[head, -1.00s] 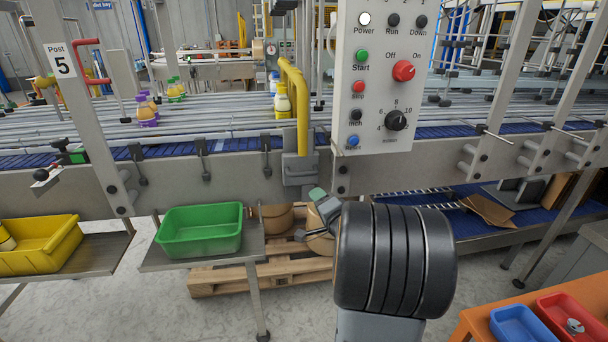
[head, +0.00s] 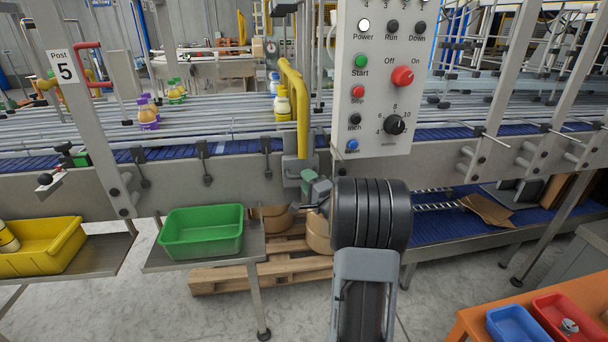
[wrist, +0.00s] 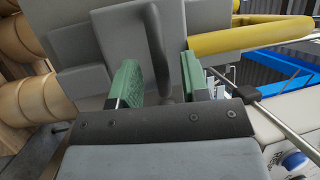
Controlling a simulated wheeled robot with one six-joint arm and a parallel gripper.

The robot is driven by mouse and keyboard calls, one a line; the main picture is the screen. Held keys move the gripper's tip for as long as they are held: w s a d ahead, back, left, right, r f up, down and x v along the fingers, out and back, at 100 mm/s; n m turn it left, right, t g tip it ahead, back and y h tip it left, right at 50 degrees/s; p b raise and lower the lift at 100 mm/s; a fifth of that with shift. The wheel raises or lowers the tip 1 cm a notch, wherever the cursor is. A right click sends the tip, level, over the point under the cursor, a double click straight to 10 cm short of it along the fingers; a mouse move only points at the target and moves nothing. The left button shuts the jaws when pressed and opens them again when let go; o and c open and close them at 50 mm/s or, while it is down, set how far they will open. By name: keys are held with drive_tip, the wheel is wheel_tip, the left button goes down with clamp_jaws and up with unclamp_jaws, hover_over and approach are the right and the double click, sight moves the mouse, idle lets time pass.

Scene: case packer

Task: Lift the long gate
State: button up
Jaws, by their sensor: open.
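A yellow bent bar (head: 303,110), which looks to be the long gate, rises from a grey bracket (head: 293,170) on the conveyor's front rail and bends back over the conveyor. In the wrist view the yellow bar (wrist: 250,37) runs off to the upper right, beside grey bracket parts (wrist: 120,35). My gripper (head: 312,191), with green fingertips, is just below and right of the bracket in the head view. In the wrist view my gripper (wrist: 158,82) is open, and a grey bracket part shows between or just beyond its fingers. I cannot tell whether they touch it.
A control panel (head: 380,80) hangs just right of the yellow bar, above my arm. A green bin (head: 202,235) and a yellow bin (head: 45,250) stand on shelves at the left. A pallet (head: 240,278) lies below. A red bent bar (head: 93,52) is by Post 5.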

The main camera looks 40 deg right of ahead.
drive_tip(key=shift+w+r, duration=0.2)
drive_tip(key=shift+w, duration=1.15)
drive_tip(key=shift+d, duration=0.1)
drive_tip(key=shift+c, duration=0.2)
clamp_jaws()
